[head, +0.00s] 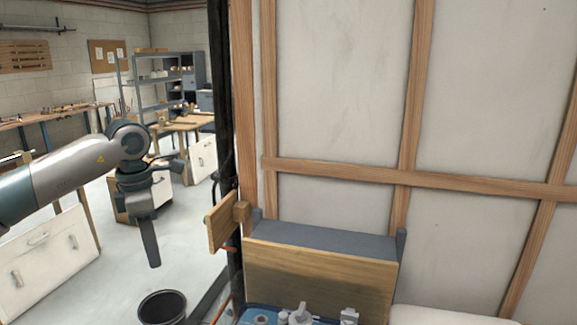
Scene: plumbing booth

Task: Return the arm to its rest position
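My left arm comes in from the left edge. Its gripper (150,245) hangs down in front of the open floor, left of the booth's wooden post. A long dark finger shows pointing downward. The two fingers cannot be told apart from this side, so the gap between them is unclear. No object shows at the fingertip. My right arm and gripper are out of view.
A framed booth wall (340,110) fills the right side. A wooden box-like ledge (320,275) juts from it, with a blue tray (250,317) of small items below. A black bucket (162,307) stands on the floor. Workbenches and a shelf (165,75) are behind.

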